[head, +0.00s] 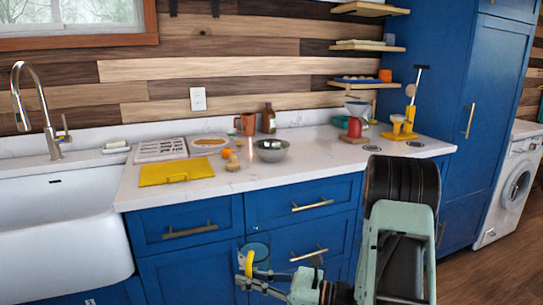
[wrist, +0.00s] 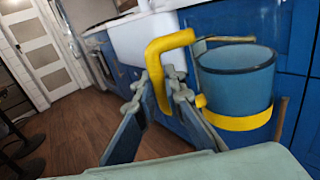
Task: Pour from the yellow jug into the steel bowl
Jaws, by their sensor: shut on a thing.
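The jug (head: 259,250) has a yellow handle (head: 246,263) and, in the wrist view, a yellow band around its lower part. Its body (wrist: 236,85) looks blue against the blue cabinet, perhaps see-through, with a dark rim. My gripper (head: 262,277) is shut on the yellow handle, which passes between its fingers (wrist: 163,85) in the wrist view. The jug hangs in front of the drawers, below the counter top, roughly upright. Its contents cannot be made out. The steel bowl (head: 270,149) stands upright on the counter, higher and farther back than the jug; it is not in the wrist view.
The white counter (head: 310,173) holds a yellow board (head: 177,172), a mug (head: 245,124), a dark bottle (head: 268,119), an orange (head: 226,153) and a small jar (head: 233,163) near the bowl. Drawer handles (head: 312,205) stick out near the jug. The white sink (head: 62,220) is left.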

